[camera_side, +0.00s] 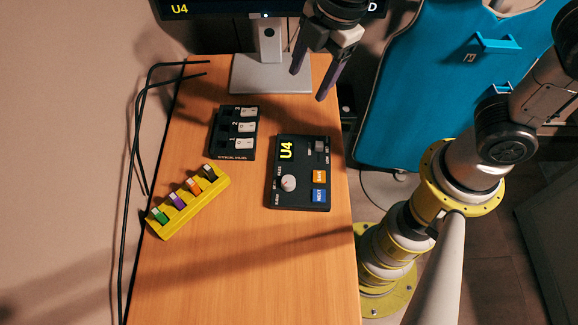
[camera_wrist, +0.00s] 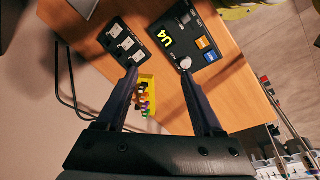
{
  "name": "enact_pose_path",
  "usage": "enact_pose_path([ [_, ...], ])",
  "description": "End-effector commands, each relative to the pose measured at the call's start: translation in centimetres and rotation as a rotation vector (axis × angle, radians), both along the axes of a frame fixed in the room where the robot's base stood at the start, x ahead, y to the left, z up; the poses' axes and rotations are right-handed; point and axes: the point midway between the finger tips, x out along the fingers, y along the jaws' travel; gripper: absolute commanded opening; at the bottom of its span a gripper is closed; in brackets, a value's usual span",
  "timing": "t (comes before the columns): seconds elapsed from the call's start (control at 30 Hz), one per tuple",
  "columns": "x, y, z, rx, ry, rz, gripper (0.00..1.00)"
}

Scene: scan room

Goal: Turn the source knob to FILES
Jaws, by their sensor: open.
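The source knob (camera_side: 288,183) is a small round pale knob on the left part of a black control box (camera_side: 300,203) on the wooden desk. Tiny white labels stand around it, too small to read surely, and I cannot tell which one it points to. In the wrist view the knob (camera_wrist: 185,64) shows right by the tip of the right finger. My gripper (camera_side: 307,85) is open and empty, above the far part of the desk, apart from the box. Its two dark fingers (camera_wrist: 159,71) spread wide in the wrist view.
The box also has a yellow U4 display (camera_side: 287,148), an orange button (camera_side: 319,176), a blue NEXT button (camera_side: 319,195) and a small switch. A black switch panel (camera_side: 234,146) and a yellow rack (camera_side: 190,222) stand left. A monitor stand (camera_side: 262,76) is behind. The near desk is clear.

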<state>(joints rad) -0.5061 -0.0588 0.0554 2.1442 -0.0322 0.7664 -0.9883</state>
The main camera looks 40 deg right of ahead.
Motion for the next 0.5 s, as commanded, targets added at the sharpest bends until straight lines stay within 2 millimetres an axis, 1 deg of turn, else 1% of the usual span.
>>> enact_pose_path([
  [0.03, -0.2, 2.1, -1.7, -0.028, 0.038, 0.075, 0.68],
  [0.1, -0.7, 4.2, -3.5, -0.055, 0.076, 0.143, 0.68],
  [0.2, -1.9, 6.4, -5.7, -0.091, 0.124, 0.211, 0.68],
  [0.27, -2.7, 7.1, -6.7, -0.109, 0.146, 0.241, 0.68],
  [0.33, -3.3, 7.7, -7.2, -0.119, 0.157, 0.262, 0.68],
  [0.5, -3.5, 7.9, -8.2, -0.122, 0.159, 0.272, 0.68],
])
